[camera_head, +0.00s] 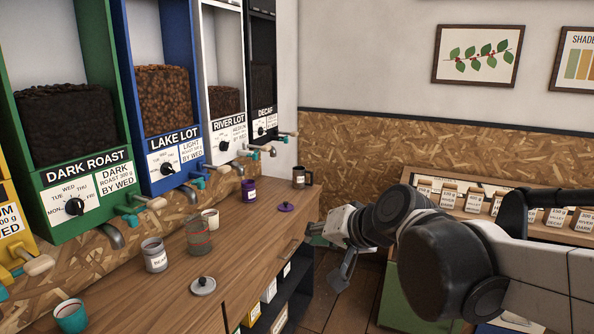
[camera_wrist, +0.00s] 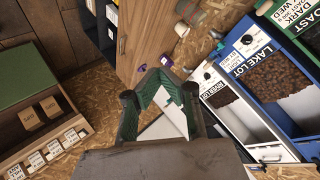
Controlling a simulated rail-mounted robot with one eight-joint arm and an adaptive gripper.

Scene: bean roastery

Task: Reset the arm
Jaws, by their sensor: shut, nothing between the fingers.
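My arm reaches in from the right in the head view. My gripper (camera_head: 347,262) hangs in the air just beyond the right edge of the wooden counter (camera_head: 165,283), partly hidden by its own wrist. In the wrist view my gripper (camera_wrist: 160,82) shows its dark fingers with green pads, drawn together and empty. It touches nothing that I can see.
Bean dispensers (camera_head: 75,185) line the left wall.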

